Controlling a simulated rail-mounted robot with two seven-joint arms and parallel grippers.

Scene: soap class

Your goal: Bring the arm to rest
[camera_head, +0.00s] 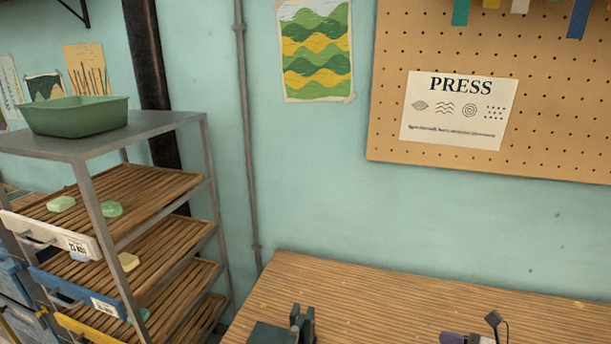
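Neither of my arms can be clearly made out in the head view, and neither gripper can be identified. A dark green-grey block with two short upright prongs (301,322) shows at the bottom edge, in front of the wooden table (400,300). It is cut off by the frame, and I cannot tell what it is. A purple and grey piece (455,338) and a small dark paddle on a thin stem (493,319) show further right at the same edge, also cut off.
A grey rack (160,122) with slatted wooden shelves stands at left. A green tub (75,117) is on top. Soap bars in green (61,204) and cream (128,262) lie on the shelves. Behind the table, a pegboard (560,120) carries a PRESS sheet (458,112). The table's visible back part is clear.

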